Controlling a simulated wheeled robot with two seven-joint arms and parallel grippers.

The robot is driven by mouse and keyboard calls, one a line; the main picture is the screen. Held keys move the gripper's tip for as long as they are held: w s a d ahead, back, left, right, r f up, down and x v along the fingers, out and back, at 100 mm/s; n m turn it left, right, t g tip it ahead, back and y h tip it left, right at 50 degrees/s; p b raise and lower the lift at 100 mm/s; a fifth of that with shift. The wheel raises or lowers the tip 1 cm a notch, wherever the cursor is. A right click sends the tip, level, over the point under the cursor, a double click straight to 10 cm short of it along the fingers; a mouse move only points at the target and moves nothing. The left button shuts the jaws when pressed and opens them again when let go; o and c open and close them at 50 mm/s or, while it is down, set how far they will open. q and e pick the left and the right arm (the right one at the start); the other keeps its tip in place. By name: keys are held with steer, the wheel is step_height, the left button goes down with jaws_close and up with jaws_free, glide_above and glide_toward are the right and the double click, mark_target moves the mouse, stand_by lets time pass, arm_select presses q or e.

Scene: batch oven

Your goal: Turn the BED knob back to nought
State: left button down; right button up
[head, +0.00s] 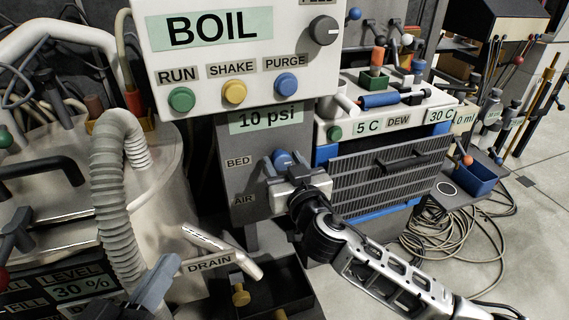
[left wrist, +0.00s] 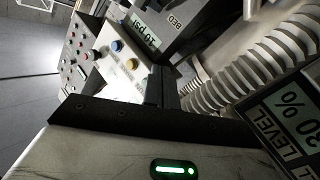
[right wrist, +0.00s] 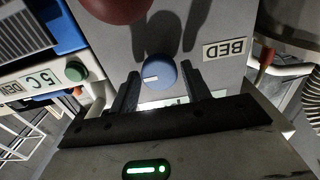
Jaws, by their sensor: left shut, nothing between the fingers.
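The BED knob (right wrist: 160,72) is a blue round knob with a white mark, on a grey panel beside the BED label (right wrist: 226,48). In the right wrist view, which shows the label upside down, the mark lies nearly level. My right gripper (right wrist: 160,92) is open, with one finger on each side of the knob; I cannot tell whether they touch it. In the head view the right gripper (head: 283,163) covers part of the panel and the knob shows blue between its fingers. My left gripper (head: 168,266) is shut and empty at the lower left; its fingers (left wrist: 162,88) are together.
A red round part (right wrist: 115,6) is close above the knob in the right wrist view. The BOIL panel (head: 215,70) with several buttons is above. A ribbed hose (head: 112,190) and the DRAIN pipe (head: 220,245) stand left. A grilled unit (head: 385,180) is right.

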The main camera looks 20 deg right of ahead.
steer(key=c, duration=0.6)
arm_select(q)
steer(key=shift+f, duration=0.1)
steer(key=shift+s+f, duration=0.1)
steer(key=shift+s, duration=0.05)
arm_select(e)
steer(key=shift+n, duration=0.3)
